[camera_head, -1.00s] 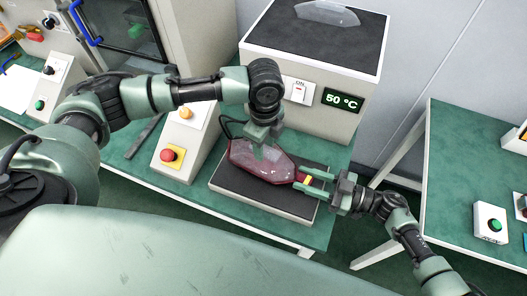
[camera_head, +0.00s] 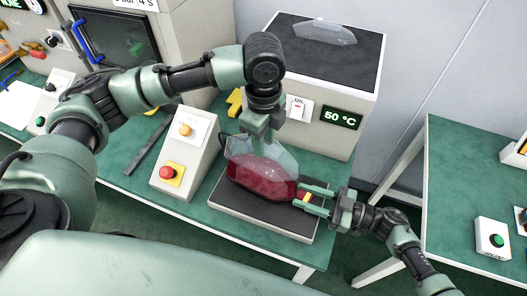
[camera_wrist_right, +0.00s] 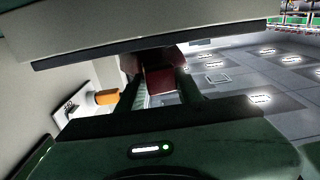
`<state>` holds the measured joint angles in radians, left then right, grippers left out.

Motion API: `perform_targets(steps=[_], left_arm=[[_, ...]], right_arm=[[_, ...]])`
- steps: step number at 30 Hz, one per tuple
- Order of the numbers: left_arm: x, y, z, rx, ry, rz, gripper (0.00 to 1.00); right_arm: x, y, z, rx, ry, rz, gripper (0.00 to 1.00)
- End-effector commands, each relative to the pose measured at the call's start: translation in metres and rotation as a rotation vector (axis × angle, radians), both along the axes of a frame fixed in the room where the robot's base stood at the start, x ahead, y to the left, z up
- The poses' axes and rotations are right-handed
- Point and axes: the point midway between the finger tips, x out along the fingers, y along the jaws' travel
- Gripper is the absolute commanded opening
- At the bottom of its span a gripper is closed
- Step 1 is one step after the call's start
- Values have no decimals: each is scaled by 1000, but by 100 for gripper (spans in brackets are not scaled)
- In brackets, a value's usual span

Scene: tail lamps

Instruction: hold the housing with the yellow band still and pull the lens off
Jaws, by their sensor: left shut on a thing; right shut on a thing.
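The dark red housing (camera_head: 262,192) lies on the dark pad of a low block, with a yellow band at its right end (camera_head: 306,198). My right gripper (camera_head: 312,197) is shut on that end from the right; in the right wrist view a dark red part of the housing (camera_wrist_right: 160,80) shows between the fingers. The clear lens (camera_head: 281,158) is raised above the housing and overlaps its upper part in the head view. My left gripper (camera_head: 258,142) is shut on the lens from above. I cannot tell whether the lens's lower edge still touches the housing.
A heater box (camera_head: 345,95) reading 50 °C stands behind, with another clear lens (camera_head: 325,32) on its dark top. A sloped control box (camera_head: 184,155) with orange and red buttons is left of the block. A second table (camera_head: 455,170) stands right, across a gap.

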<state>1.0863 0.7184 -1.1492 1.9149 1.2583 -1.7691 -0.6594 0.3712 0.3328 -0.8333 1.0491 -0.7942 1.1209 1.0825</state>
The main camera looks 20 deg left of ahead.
Motion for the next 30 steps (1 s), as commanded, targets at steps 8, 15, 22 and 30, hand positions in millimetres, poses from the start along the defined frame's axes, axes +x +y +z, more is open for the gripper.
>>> perform_targets(steps=[8, 15, 22, 30], left_arm=[[0, 0, 10, -1, 1, 0, 0], [0, 0, 10, -1, 1, 0, 0], [0, 0, 10, -1, 0, 0, 0], [0, 0, 10, -1, 0, 0, 0]], right_arm=[[0, 0, 0, 0, 0, -1, 0], [0, 0, 0, 0, 0, -1, 61], [0, 0, 0, 0, 0, 0, 61], [1, -24, -1, -3, 1, -2, 61]])
